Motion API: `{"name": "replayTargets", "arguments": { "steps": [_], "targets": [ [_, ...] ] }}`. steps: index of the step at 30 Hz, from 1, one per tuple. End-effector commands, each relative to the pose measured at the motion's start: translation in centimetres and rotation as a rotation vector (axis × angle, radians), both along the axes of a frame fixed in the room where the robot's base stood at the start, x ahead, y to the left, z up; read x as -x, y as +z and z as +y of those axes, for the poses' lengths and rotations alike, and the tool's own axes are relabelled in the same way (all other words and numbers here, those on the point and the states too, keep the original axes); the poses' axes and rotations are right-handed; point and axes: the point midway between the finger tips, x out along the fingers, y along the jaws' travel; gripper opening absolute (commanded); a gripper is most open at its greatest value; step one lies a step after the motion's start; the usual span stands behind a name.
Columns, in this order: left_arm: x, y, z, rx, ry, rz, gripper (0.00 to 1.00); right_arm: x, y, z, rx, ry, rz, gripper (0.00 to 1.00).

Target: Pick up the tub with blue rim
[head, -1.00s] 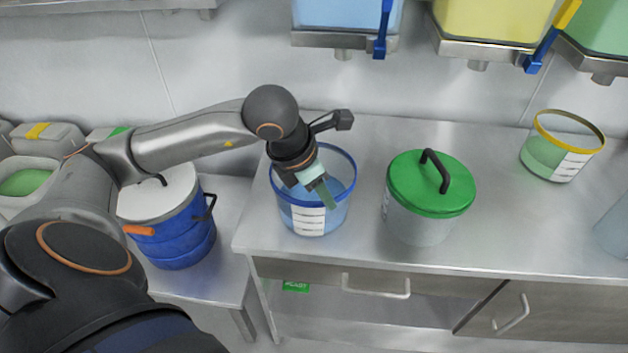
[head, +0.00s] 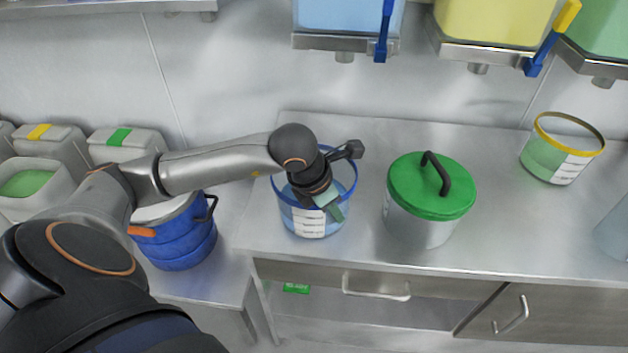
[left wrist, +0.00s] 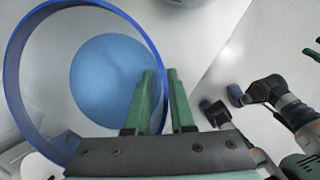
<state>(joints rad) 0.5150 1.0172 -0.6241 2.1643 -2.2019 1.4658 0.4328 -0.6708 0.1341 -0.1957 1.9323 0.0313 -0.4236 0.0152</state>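The tub with the blue rim (head: 309,224) stands upright on the steel bench at its left end. It is clear, with a white label on its front and blue contents. My left gripper (head: 335,206) reaches down at its right front rim, fingers pointing downward. In the left wrist view, the tub's blue rim (left wrist: 17,62) runs between the two green fingers (left wrist: 163,80). One finger is inside the tub and the other outside, with a small gap visible.
A tub with a green lid (head: 430,190) stands just right on the bench (head: 490,225). A yellow-rimmed tub (head: 562,148) is farther right. A blue drum (head: 180,240) sits on a lower surface at left. Dispensers (head: 345,15) hang above the back of the bench.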

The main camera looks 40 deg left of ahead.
Motion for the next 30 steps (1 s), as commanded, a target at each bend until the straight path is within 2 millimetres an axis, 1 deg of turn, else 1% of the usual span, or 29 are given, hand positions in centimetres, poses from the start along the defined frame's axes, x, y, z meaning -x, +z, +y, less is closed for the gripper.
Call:
{"name": "replayTargets", "arguments": {
  "steps": [1,5,30],
  "targets": [
    [0.0,0.02,0.01,0.0,0.0,0.0,0.15,-0.07,0.04,0.01,0.0,0.001,-0.002,0.51],
    [0.0,0.03,0.01,0.0,0.0,0.0,0.0,-0.16,0.09,0.06,-0.001,0.001,-0.003,0.51],
    [-0.01,0.05,0.02,0.0,0.0,0.0,0.0,-0.21,0.23,0.29,-0.004,0.004,-0.006,0.51]
  ]
}}
